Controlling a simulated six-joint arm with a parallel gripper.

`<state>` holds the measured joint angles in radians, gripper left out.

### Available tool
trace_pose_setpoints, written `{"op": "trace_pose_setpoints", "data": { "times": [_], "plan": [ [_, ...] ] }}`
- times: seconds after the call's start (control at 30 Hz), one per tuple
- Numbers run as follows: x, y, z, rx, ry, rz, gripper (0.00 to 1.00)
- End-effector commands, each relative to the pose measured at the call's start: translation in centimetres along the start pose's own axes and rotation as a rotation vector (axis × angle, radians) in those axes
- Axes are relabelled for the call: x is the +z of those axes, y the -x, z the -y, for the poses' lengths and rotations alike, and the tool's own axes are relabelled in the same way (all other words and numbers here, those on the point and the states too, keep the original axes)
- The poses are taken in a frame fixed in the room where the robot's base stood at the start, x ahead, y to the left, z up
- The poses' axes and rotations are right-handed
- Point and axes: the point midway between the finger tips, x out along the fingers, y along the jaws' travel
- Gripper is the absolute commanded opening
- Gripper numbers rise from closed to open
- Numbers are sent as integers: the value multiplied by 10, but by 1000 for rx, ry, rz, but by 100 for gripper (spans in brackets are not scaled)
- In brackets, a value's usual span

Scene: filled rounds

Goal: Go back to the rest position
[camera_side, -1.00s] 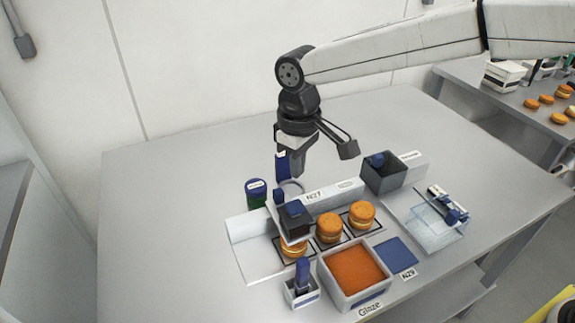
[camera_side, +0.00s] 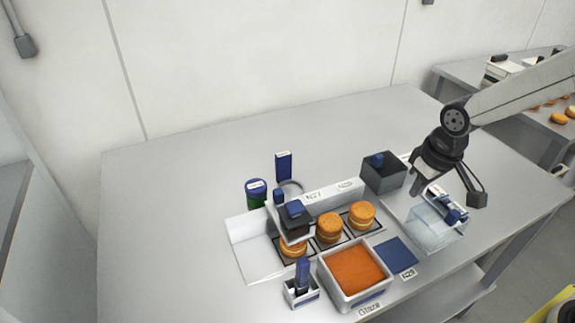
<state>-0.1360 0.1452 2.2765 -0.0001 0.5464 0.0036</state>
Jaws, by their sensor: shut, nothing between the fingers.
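My gripper (camera_side: 418,190) hangs at the right of the work area, above and beside the clear tray (camera_side: 436,236) with the blue-handled tool (camera_side: 447,206) on it. It is shut with nothing in it. Part of the tool and tray lies behind or close to the gripper, and I cannot tell the exact gap. Orange filled rounds (camera_side: 329,228) stand in a row on the white holder, the left one partly under a dark block with a blue top (camera_side: 294,210).
A tub of orange glaze (camera_side: 352,273) stands at the front, beside a blue pad (camera_side: 396,252). The table's back left is clear.

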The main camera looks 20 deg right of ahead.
Motion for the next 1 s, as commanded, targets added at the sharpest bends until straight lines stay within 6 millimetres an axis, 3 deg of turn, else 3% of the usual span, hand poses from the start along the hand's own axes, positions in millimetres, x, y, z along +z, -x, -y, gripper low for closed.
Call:
{"op": "trace_pose_setpoints", "data": {
  "times": [0.2,0.4,1.0],
  "plan": [
    [50,-6,-28,17,-88,-37,0],
    [73,-9,-38,26,-125,-56,0],
    [76,-9,-38,27,-130,-58,0]
  ]
}}
